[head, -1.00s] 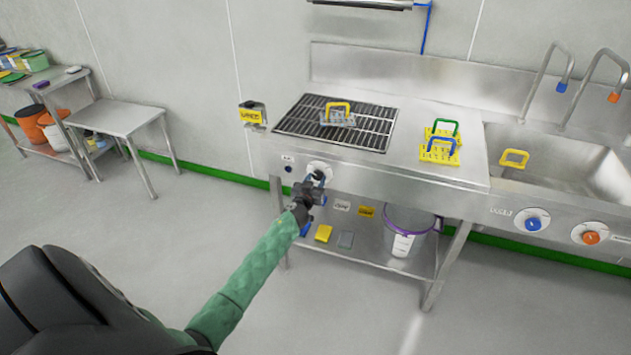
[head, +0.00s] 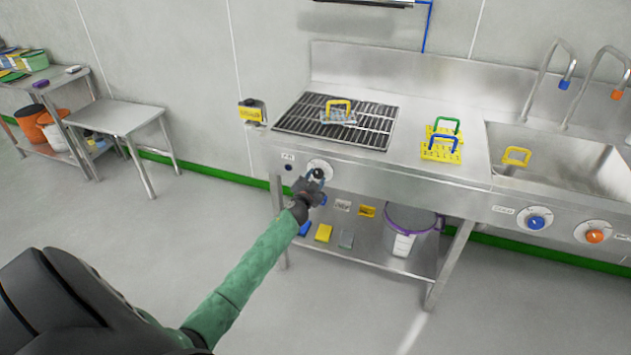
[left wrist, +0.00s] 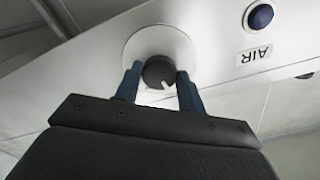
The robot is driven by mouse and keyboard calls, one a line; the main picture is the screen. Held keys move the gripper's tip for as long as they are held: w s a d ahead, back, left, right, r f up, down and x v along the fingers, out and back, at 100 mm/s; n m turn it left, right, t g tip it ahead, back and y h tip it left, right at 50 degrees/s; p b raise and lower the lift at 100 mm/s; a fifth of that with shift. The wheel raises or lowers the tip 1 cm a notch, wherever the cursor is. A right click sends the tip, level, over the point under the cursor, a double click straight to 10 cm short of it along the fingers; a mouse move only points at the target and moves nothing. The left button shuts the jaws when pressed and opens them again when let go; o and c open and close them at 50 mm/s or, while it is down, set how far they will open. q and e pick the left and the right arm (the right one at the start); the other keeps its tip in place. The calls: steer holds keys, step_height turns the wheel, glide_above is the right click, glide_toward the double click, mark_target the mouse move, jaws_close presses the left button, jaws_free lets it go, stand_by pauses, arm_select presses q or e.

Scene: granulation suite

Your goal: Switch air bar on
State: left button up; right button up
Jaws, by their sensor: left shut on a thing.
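The air knob is a dark round knob (left wrist: 160,73) with a white pointer mark on a pale round plate (left wrist: 180,42), on the front panel of the steel bench. A label reading AIR (left wrist: 254,55) and a dark blue round button or lamp (left wrist: 260,17) sit beside it in the left wrist view. My left gripper (head: 314,178) is at the knob; in the left wrist view its two blue fingers (left wrist: 160,85) stand on either side of the knob, shut on it. The air bar (head: 362,3) appears to be the dark bar high on the wall with a blue hose. My right gripper is not in view.
A black grate (head: 375,125) with a yellow-handled tool lies in the bench top. Blue (head: 536,222) and orange (head: 594,236) knobs sit right, under the sink. A bucket (head: 405,232) stands on the lower shelf. The floor in front is clear.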

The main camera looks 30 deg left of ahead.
arm_select(q)
steer(key=m, duration=0.3)
steer(key=shift+m+b, duration=0.35)
steer(key=shift+m, duration=0.05)
steer(key=m, duration=0.6)
steer(key=shift+r+b, duration=0.1)
steer(key=shift+b, duration=0.25)
steer(key=shift+m, duration=0.7)
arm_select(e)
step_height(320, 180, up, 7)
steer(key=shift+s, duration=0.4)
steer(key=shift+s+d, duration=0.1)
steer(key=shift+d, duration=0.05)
arm_select(q)
steer(key=o, duration=1)
steer(key=shift+c, duration=0.2)
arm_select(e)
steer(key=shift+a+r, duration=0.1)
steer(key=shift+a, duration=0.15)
